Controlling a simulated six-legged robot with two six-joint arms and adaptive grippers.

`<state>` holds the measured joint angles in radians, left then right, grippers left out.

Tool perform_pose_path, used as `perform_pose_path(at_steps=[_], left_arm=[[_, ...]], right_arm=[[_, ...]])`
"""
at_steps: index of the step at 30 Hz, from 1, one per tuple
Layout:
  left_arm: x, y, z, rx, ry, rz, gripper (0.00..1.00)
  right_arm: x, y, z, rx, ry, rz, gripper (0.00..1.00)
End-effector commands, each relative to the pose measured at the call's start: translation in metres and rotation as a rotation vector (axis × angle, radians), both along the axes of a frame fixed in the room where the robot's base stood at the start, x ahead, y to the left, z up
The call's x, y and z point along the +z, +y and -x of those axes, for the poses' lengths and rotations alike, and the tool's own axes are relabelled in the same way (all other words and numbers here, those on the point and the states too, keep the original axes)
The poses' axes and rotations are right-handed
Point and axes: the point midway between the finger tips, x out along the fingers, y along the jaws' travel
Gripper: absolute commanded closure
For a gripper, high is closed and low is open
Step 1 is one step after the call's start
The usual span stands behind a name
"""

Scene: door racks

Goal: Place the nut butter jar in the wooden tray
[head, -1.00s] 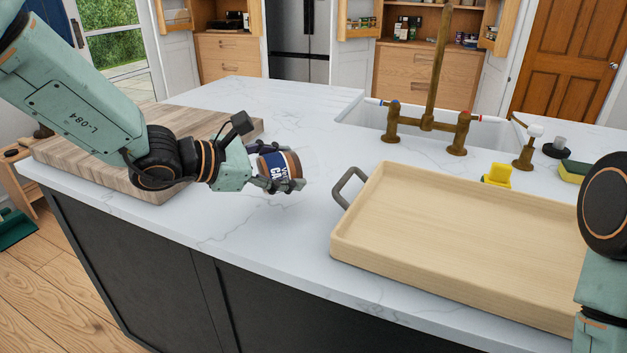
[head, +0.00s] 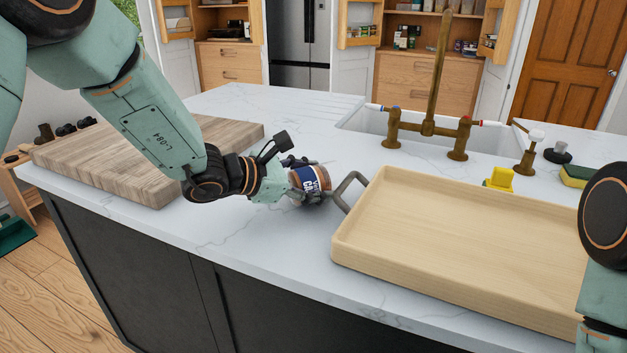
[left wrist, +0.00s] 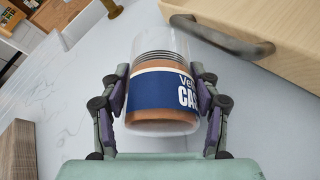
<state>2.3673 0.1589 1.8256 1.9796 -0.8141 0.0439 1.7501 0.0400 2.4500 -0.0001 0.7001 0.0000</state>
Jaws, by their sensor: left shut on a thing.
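The nut butter jar (head: 313,184) is clear with brown contents and a blue label with white letters. My left gripper (head: 302,181) is shut on it, just left of the tray's handle. In the left wrist view the jar (left wrist: 163,95) sits between both fingers of the gripper (left wrist: 163,110). The wooden tray (head: 345,249) is pale, shallow and empty, on the white counter, and its corner shows in the left wrist view (left wrist: 285,55). My right arm shows at the right edge, but its gripper is out of view.
The tray's grey metal handle (head: 349,187) stands out on its left side, close to the jar. A wooden chopping board (head: 120,170) lies at the left. A brass tap (head: 430,126), a yellow item (head: 500,180) and a sponge (head: 575,174) are behind the tray.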

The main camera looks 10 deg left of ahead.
Motion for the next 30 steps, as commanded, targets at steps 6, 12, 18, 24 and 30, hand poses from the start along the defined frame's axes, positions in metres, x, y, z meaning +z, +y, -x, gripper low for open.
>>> perform_pose_path(at_steps=[6,12,18,24,30], left_arm=[[-0.004,0.0,0.0,0.0,0.001,-0.001,0.33],[-0.004,0.0,0.0,0.0,0.001,-0.001,0.16],[-0.003,0.0,0.0,0.0,0.001,-0.001,0.15],[-0.001,0.0,0.0,0.0,0.001,-0.001,0.15],[0.01,0.015,0.014,0.005,0.0,0.003,0.15]], right_arm=[[-0.005,0.0,0.0,0.0,0.0,0.0,0.6],[-0.004,0.0,0.0,0.0,0.0,0.0,0.6],[-0.004,0.0,0.0,0.0,0.0,0.0,0.6],[-0.001,0.0,0.0,0.0,0.0,0.0,0.6],[0.004,0.0,0.0,0.0,0.0,0.0,0.6]])
